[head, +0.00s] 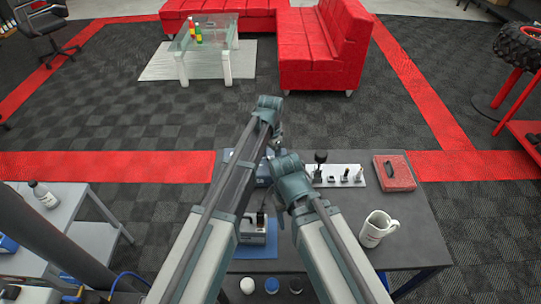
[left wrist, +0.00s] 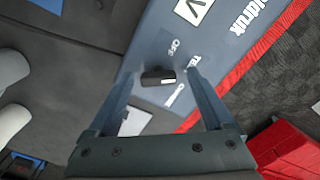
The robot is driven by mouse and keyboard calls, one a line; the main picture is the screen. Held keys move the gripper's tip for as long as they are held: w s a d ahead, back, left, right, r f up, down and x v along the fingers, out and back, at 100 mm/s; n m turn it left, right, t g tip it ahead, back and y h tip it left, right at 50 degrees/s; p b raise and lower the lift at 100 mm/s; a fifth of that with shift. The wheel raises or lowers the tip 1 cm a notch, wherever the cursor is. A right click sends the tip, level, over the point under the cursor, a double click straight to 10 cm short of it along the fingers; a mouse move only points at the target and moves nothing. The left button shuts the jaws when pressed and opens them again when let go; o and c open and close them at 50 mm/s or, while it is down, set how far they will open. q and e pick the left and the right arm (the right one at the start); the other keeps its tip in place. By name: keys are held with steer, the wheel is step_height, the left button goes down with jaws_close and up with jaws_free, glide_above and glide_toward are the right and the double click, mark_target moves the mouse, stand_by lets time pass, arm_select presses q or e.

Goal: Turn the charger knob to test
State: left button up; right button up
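The charger (left wrist: 165,30) is a blue-grey box with white lettering, seen close up in the left wrist view. Its small black knob (left wrist: 157,78) has a light mark near its right end. Labels reading OFF and what looks like TEST are beside it, partly hidden by a finger. My left gripper (left wrist: 160,74) is open, with one finger on each side of the knob and a gap visible at both sides. In the head view the charger (head: 263,172) is mostly hidden behind my arms. My right arm's wrist (head: 290,165) is near it; its fingers cannot be made out.
The dark table (head: 420,225) also holds a white panel with levers (head: 348,176), a red case (head: 394,172), a white mug (head: 378,229) and a device on a blue mat (head: 258,252). Round caps (head: 247,285) are at the front. A grey side table (head: 75,212) stands left.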

mark_target(270, 159)
arm_select(q)
steer(key=shift+r, duration=0.2)
step_height(270, 159, up, 13)
steer(key=p, duration=1.3)
steer(key=shift+f, duration=0.15)
